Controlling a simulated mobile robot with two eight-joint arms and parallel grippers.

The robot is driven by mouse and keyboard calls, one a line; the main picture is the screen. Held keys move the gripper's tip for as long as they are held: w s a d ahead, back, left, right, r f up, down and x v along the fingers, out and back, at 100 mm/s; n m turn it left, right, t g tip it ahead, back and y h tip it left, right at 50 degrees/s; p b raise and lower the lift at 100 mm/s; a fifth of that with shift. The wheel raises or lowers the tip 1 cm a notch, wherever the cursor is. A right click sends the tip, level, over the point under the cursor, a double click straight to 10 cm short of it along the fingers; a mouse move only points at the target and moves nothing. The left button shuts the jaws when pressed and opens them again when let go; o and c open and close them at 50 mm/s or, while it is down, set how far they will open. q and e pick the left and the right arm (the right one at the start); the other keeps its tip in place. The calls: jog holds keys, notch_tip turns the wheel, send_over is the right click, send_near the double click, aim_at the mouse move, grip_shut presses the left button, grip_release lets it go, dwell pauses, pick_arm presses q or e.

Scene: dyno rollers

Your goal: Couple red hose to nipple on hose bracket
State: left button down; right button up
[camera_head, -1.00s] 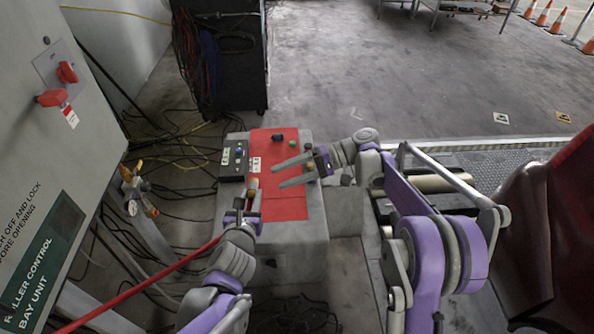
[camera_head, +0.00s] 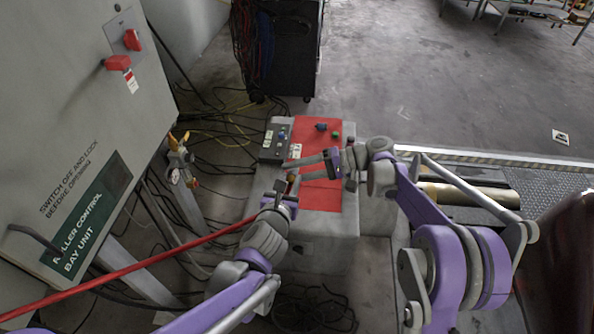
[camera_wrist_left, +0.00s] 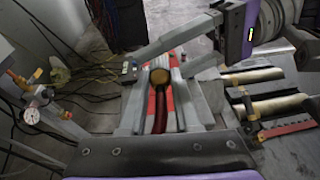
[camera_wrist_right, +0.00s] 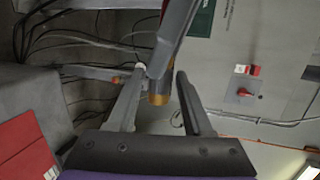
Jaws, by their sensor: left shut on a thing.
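The red hose (camera_head: 130,268) runs from the lower left up to my left gripper (camera_head: 291,178). My left gripper is shut on the hose near its end. In the left wrist view the hose (camera_wrist_left: 160,112) lies between the fingers, with its brass end (camera_wrist_left: 160,77) beyond them. My right gripper (camera_head: 312,166) is open, its fingers crossing in front of the left gripper's tips. In the right wrist view the brass end (camera_wrist_right: 158,92) shows between the spread fingers; contact cannot be told. A brass valve fitting with a gauge (camera_head: 180,165) stands at left; I cannot make out which part is the nipple.
A grey box carries a red mat (camera_head: 322,198), a small black control box (camera_head: 275,146) and blue and green pieces. A grey control cabinet (camera_head: 60,110) stands at left. Cables (camera_head: 235,115) lie on the floor. Rollers (camera_head: 470,194) are at right.

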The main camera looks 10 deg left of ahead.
grip_shut()
pick_arm(q)
jog(key=c, duration=0.5)
grip_release()
jog(key=shift+c, duration=0.2)
jog(key=shift+s, duration=0.1)
